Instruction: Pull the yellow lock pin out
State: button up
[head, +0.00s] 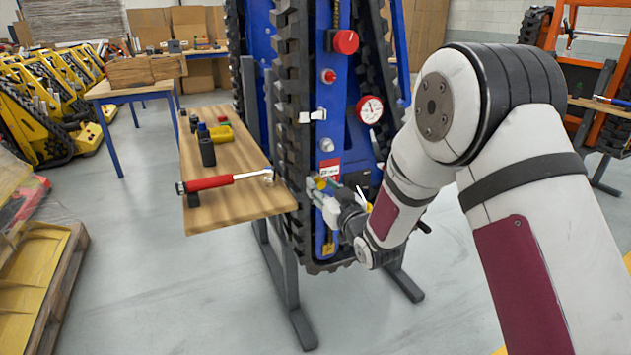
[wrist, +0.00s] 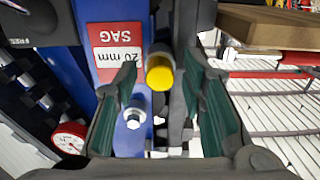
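The yellow lock pin (wrist: 160,73) shows its round yellow end in the wrist view, with a dark grey collar behind it. It sits between the two green-padded fingers of my gripper (wrist: 164,66). The gripper is open, with a gap visible on both sides of the pin. How deep the pin lies between the pads is hard to tell. In the head view my gripper (head: 322,192) is at the front of the blue carrier frame (head: 325,120), just below the red and white label. There the fingers and wrist largely hide the pin.
The red "20 mm SAG" label (wrist: 117,52) and a silver bolt (wrist: 134,113) are close to the left finger. A white gauge (head: 370,109) and red knob (head: 346,42) are higher up. A wooden shelf (head: 235,205) with a red-handled wrench (head: 222,182) stands left.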

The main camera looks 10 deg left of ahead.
jog(key=shift+c, duration=0.4)
grip_shut()
jog(key=v, duration=0.8)
jog(key=shift+s+d+b, duration=0.15)
jog(key=shift+d+b, duration=0.05)
jog(key=shift+b, duration=0.2)
dwell(1.2)
jog(key=shift+s, duration=0.1)
jog(key=shift+s+d, duration=0.1)
jog(key=shift+d, duration=0.05)
jog(key=b+v, duration=0.1)
jog(key=v, duration=0.2)
jog(key=shift+s, duration=0.1)
dwell(0.6)
